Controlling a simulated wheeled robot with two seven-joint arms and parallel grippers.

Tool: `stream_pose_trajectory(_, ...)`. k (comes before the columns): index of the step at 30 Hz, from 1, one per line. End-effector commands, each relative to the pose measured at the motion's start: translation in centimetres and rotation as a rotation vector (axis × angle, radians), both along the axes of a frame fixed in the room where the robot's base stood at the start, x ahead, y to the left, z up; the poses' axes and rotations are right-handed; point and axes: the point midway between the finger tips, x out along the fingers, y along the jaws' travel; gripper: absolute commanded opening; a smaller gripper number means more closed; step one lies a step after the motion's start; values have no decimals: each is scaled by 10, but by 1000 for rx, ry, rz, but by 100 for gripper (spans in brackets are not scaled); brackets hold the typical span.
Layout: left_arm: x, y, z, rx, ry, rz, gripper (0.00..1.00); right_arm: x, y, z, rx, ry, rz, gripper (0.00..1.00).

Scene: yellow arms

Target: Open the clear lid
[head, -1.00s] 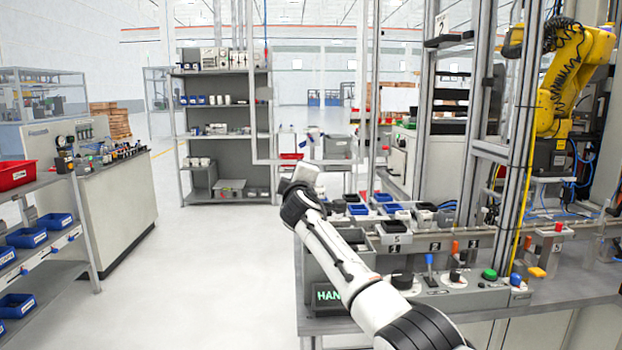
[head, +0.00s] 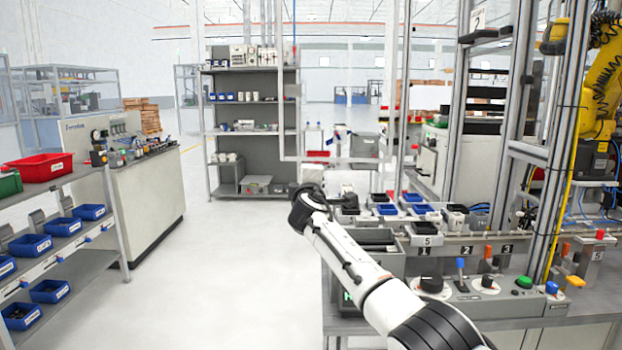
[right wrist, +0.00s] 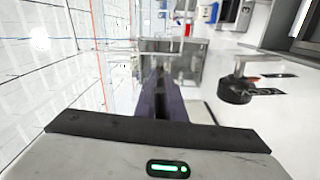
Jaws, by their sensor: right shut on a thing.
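A thin pale frame (head: 330,159) stands upright beyond my right arm. It looks like the rim of the clear lid, but its see-through panel cannot be told from the background. My right gripper (head: 335,190) is at the end of the white arm reaching in from the lower right, near the frame's bottom bar. In the right wrist view its dark fingers (right wrist: 160,97) are close together, with a dark strip between them. They are shut on what I take to be the clear lid, though the grip itself is hard to see. My left gripper is out of view.
The workbench with a control panel (head: 480,297) and several bins lies at right, beside metal posts and a yellow robot arm (head: 605,75). A grey shelf (head: 250,150) stands behind. A rack with blue bins (head: 62,227) is at left. The floor between is clear.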

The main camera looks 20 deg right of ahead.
Motion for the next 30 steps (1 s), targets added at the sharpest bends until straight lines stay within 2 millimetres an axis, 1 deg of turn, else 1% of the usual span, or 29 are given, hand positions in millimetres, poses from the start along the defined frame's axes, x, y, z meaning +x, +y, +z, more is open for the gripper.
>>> stream_pose_trajectory(1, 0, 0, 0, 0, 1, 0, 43, 0, 0, -4, 4, 4, -1, 11)
stream_pose_trajectory(3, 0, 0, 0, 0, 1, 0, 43, 0, 0, -4, 4, 4, -1, 23)
stream_pose_trajectory(4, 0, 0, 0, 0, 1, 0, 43, 0, 0, -3, 4, 4, -1, 26)
stream_pose_trajectory(14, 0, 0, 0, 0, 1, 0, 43, -1, 0, -1, 3, 1, -1, 26)
stream_pose_trajectory(18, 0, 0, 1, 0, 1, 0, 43, -5, 2, -1, 4, -1, 1, 26)
stream_pose_trajectory(23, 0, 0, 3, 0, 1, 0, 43, -16, 7, -1, 3, -1, 0, 26)
stream_pose_trajectory(30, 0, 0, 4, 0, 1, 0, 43, -43, 15, -2, 3, -1, 0, 26)
